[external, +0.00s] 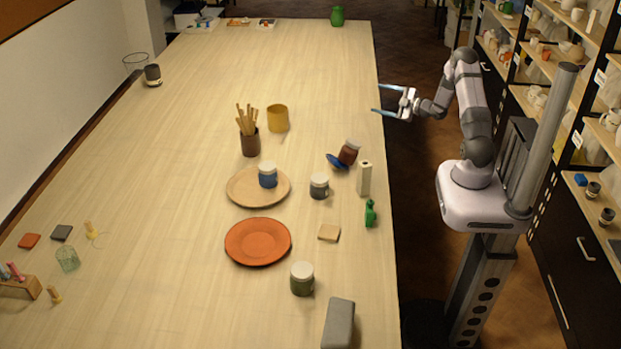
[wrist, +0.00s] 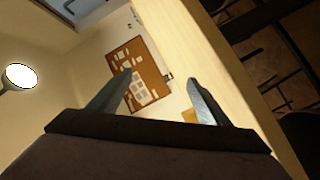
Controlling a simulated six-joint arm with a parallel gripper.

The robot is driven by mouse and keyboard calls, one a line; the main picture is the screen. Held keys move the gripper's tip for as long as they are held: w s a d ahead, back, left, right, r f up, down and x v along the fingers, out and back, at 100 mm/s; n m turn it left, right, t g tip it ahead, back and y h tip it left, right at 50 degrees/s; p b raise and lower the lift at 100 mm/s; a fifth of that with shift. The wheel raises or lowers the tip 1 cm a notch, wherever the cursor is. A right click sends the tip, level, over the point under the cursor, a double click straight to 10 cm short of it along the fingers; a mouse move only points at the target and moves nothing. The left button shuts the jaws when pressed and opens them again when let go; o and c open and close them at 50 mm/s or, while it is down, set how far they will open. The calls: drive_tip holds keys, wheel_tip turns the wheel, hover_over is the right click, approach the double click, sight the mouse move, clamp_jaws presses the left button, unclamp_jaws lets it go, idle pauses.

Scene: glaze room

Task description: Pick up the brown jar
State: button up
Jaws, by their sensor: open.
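The jar is not seen in the wrist view.
A grey jar (external: 319,188), a blue jar (external: 268,175) on a tan plate (external: 240,199) and a green jar (external: 302,281) stand nearby. A yellow pot (external: 277,120) is to the left. The far table is mostly clear.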

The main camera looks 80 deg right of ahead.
sight(350, 152)
drive_tip(key=w+a+y, duration=0.1)
drive_tip(key=a+y, duration=0.1)
drive_tip(key=a, duration=0.3)
drive_tip(key=w+a+f+n+t+y, duration=0.1)
drive_tip(key=a+y, duration=0.1)
drive_tip(key=a, duration=0.3)
drive_tip(key=w+a+f+t+y+p, duration=0.1)
drive_tip(key=a+y, duration=0.1)
drive_tip(key=a, duration=0.4)
drive_tip(key=shift+w+f+n, duration=0.15)
drive_tip(key=shift+w+n, duration=0.2)
drive_tip(key=shift+n, duration=0.05)
drive_tip(key=a+m+y, duration=0.1)
drive_tip(key=a, duration=0.2)
drive_tip(key=w+a+f+m+t, duration=0.1)
drive_tip(key=a, duration=0.3)
drive_tip(key=a+f+m+y, duration=0.1)
drive_tip(key=a, duration=0.2)
drive_tip(key=shift+w+a+f+y+b, duration=0.15)
drive_tip(key=shift+w+a+y+b, duration=0.1)
drive_tip(key=shift+y+b, duration=0.1)
drive_tip(key=a+m, duration=0.1)
drive_tip(key=a, duration=0.1)
drive_tip(key=a+m, duration=0.2)
drive_tip(key=a+m+t, duration=0.1)
drive_tip(key=a, duration=0.1)
drive_tip(key=shift+a+f+m+y, duration=0.1)
drive_tip(key=shift+f+m+y, duration=0.2)
drive_tip(key=shift+y, duration=0.05)
drive_tip(key=shift+w, duration=1.05)
